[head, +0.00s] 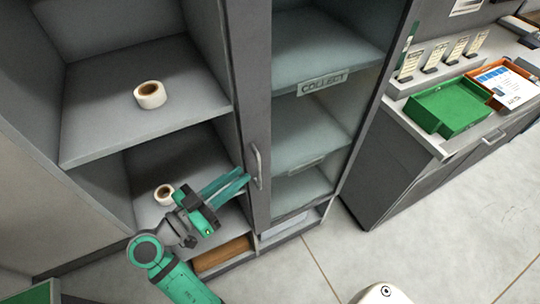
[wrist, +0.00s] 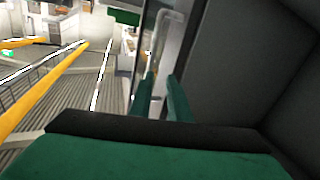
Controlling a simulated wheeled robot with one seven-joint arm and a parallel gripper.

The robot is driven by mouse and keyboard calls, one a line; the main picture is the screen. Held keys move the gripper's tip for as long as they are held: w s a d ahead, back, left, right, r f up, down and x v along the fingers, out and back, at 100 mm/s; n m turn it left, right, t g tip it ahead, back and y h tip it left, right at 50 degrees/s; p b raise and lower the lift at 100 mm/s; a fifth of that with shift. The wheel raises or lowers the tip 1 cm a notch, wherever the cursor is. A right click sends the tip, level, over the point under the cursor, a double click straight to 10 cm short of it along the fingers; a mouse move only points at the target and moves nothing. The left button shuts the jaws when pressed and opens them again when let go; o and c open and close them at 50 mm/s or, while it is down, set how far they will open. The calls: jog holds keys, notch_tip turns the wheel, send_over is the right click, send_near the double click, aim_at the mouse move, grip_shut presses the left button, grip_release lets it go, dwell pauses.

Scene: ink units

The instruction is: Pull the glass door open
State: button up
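The glass door (head: 309,110) is a pale bluish pane in a dark grey frame, with shelves showing behind it. It looks shut or nearly so; I cannot tell if there is a small gap. Its light metal handle (head: 257,165) is an upright bar on the left stile. My gripper (head: 245,176) reaches the handle from the left, with its green fingers a little apart. In the wrist view, the handle (wrist: 166,38) runs down to the fingertips of my gripper (wrist: 162,88). A gap shows between the fingers; contact with the handle is not clear.
Open shelves on the left hold a tape roll (head: 150,94) and a lower roll (head: 164,194). A wooden box (head: 222,254) lies at the bottom. A counter with a green tray (head: 447,108) stands at the right. The floor (head: 430,240) before the door is mostly clear.

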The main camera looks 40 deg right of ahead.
aim_at(270, 157)
jog(key=d, duration=0.3)
jog(key=s+d+r+m+g, duration=0.1)
jog(key=d, duration=0.3)
jog(key=d+r+m, duration=0.1)
jog(key=d, duration=0.2)
jog(key=shift+s+d+g, duration=0.15)
jog(key=shift+s+g, duration=0.2)
jog(key=shift+g, duration=0.05)
grip_shut()
